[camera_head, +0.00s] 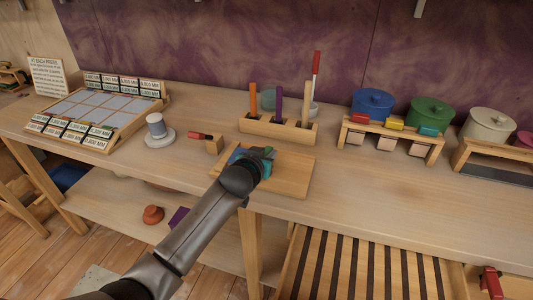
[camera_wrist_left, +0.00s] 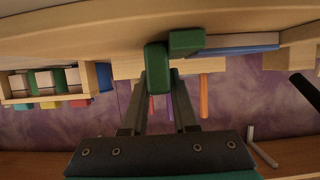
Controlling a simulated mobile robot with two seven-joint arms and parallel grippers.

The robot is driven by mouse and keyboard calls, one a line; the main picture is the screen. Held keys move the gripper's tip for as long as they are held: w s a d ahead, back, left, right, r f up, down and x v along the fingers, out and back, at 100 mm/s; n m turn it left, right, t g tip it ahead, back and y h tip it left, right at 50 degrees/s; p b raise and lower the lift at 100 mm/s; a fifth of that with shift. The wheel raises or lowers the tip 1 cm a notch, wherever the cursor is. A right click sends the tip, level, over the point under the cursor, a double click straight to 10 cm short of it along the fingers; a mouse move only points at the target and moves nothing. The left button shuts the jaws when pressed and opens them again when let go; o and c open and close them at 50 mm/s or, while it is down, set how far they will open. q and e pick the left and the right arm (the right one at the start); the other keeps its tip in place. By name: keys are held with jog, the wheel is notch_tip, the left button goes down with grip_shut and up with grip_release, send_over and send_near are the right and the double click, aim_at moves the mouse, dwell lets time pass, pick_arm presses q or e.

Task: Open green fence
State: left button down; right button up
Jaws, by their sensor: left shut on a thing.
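A green fence (camera_wrist_left: 157,72) shows as an upright green piece between my left gripper's two fingers in the left wrist view. A second green piece (camera_wrist_left: 187,42) is right beside it, next to a flat blue piece (camera_wrist_left: 236,42). In the head view my left gripper (camera_head: 262,160) is low over a wooden tray (camera_head: 295,178), shut on the green piece. My wrist hides much of it there; a bit of green (camera_head: 268,152) and blue (camera_head: 238,155) shows around it. My right gripper is not in view.
Behind the tray stands a wooden block (camera_head: 270,131) with upright coloured sticks. A small block with a red-handled tool (camera_head: 203,137) and a white spool (camera_head: 157,128) stand left. A rack (camera_head: 390,137) and lidded pots (camera_head: 430,113) stand right. The bench front is clear.

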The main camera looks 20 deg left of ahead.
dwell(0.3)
pick_arm(q)
jog(key=d, duration=0.8)
jog(key=shift+s+d+p, duration=0.2)
jog(key=shift+d+p, duration=0.05)
jog(key=shift+p, duration=0.05)
jog(key=c, duration=0.7)
grip_release()
